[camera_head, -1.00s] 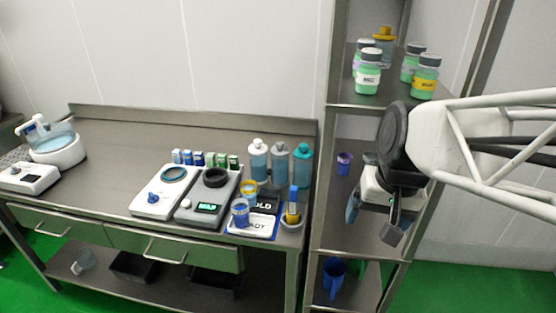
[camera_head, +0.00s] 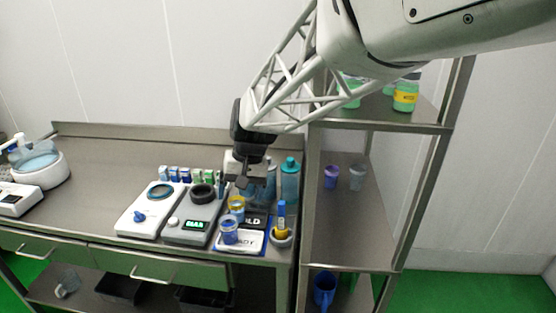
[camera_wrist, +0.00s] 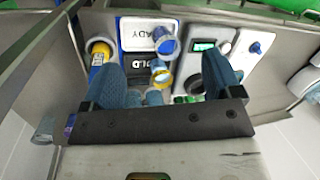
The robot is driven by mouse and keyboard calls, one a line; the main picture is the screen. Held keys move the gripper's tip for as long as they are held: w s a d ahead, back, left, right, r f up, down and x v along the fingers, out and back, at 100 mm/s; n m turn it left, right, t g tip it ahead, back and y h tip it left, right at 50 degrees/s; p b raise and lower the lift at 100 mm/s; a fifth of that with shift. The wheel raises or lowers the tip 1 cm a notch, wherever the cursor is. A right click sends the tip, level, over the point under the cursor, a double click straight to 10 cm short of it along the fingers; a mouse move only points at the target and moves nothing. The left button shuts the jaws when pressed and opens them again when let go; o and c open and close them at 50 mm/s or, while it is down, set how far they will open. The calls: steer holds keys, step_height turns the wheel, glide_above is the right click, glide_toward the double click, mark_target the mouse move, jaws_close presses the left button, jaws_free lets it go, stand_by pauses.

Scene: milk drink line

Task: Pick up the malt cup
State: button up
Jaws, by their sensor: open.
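My gripper (camera_head: 242,184) is open and empty above the right part of the bench. In the wrist view its two blue fingers (camera_wrist: 162,80) stand wide apart. A clear cup with a blue band (camera_head: 229,231) stands on the READY mat (camera_head: 240,244), also seen as a cup in the wrist view (camera_wrist: 164,40). No cup label is readable, so I cannot tell which is malt.
Two scales (camera_head: 193,222) stand left of the cups. Bottles (camera_head: 290,180) stand close behind my gripper. A pot with a yellow and blue tool (camera_head: 281,236) is at the right. A shelf (camera_head: 350,225) holds a purple cup (camera_head: 331,177) and a grey cup (camera_head: 357,178).

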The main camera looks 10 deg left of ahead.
mark_target(237, 207)
steer(key=w+a+f+n+h, duration=0.1)
steer(key=w+a+f+n, duration=0.2)
steer(key=w+f+n, duration=0.2)
steer(key=w+a+f+n+t+h, duration=0.1)
steer(key=w+a+f+n, duration=0.2)
steer(key=w, duration=0.7)
step_height(237, 207, down, 3)
steer(key=shift+w+a+f+n+t, duration=0.1)
steer(key=shift+w+a+n+t, duration=0.2)
steer(key=shift+n, duration=0.7)
steer(key=shift+s+a, duration=0.1)
steer(key=shift+f, duration=1.3)
steer(key=shift+f, duration=2.65)
steer(key=c, duration=1.1)
